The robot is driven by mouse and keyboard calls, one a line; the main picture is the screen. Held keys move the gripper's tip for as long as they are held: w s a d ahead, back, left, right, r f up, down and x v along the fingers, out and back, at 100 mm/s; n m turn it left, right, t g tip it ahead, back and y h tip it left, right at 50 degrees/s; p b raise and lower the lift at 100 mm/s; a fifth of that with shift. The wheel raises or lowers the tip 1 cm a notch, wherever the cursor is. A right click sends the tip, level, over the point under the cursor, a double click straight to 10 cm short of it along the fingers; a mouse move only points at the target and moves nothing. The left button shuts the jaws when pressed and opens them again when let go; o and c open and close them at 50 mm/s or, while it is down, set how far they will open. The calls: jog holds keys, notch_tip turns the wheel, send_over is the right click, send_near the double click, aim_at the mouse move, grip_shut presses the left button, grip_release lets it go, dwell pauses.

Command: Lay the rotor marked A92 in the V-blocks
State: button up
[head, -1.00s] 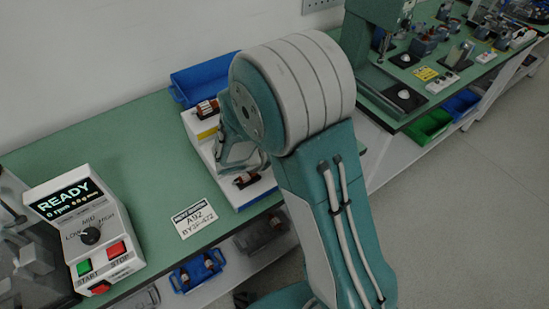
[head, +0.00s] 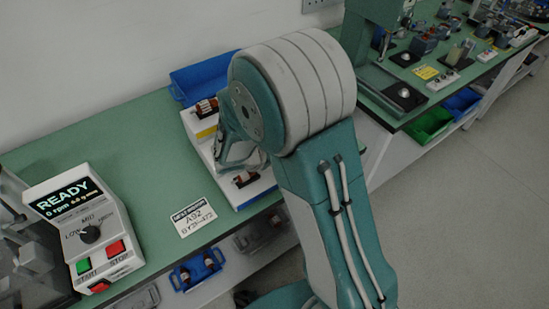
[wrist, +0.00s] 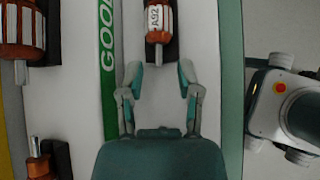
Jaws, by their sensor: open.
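The rotor marked A92 (wrist: 157,22) is at the top of the wrist view, with a white label and copper-coloured body beside a dark support. Its far end is cut off by the frame. My gripper (wrist: 160,80) is open and empty, its two fingers apart just short of the rotor and roughly in line with it. In the head view my arm partly hides the white rack (head: 228,190), where a rotor (head: 245,179) lies on the lower level. I cannot make out the V-blocks clearly.
Other rotors (wrist: 22,30) (wrist: 39,160) lie left of a green "GOOD" strip (wrist: 108,60). A card (head: 194,216) reading A92 lies on the green bench (head: 130,140). A READY console (head: 85,225) stands beside a grey machine (head: 30,255). A blue bin (head: 195,78) is behind the rack.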

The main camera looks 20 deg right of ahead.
jog(key=v, duration=0.9)
jog(key=shift+a+r, duration=0.2)
jog(key=shift+s+a+r, duration=0.15)
jog(key=shift+s+r, duration=0.05)
jog(key=shift+r, duration=0.2)
jog(key=s+d+r+m+y, duration=0.3)
jog(key=s+r+m, duration=0.4)
jog(key=m, duration=0.3)
jog(key=s+d+r+m+t+y, duration=0.1)
jog(key=s+d+r+m+y, duration=0.2)
jog(key=s+m, duration=0.7)
jog(key=shift+s+d+r+m+y, duration=0.3)
jog(key=shift+r+y, duration=0.7)
jog(key=shift+r, duration=1.35)
jog(key=shift+w+d, duration=0.1)
